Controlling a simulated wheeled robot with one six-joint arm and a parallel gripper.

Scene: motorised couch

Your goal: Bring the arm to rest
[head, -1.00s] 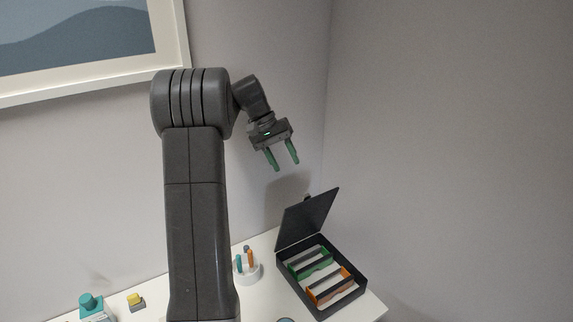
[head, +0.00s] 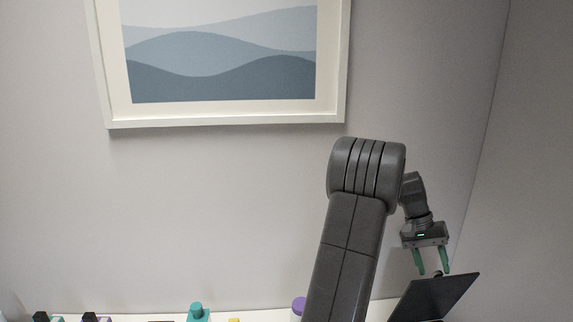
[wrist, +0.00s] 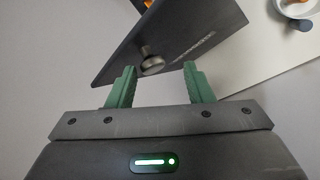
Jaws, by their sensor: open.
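My gripper (head: 433,262) is at the right in the head view, pointing down. Its two green fingers are apart with nothing between them. In the wrist view my gripper (wrist: 160,88) shows the same open fingers. The raised dark lid (head: 436,297) of a box is just below it in the head view. The lid also shows beyond the fingertips in the wrist view (wrist: 195,30), with a round knob (wrist: 151,62) near the fingers. I cannot tell the exact gap between fingers and lid. The box's inside is out of view.
A white table edge runs along the bottom of the head view, with a teal-topped item (head: 198,312), a purple-capped container (head: 299,305) and small dark pieces (head: 92,317) at the left. A framed picture (head: 222,118) hangs on the wall behind.

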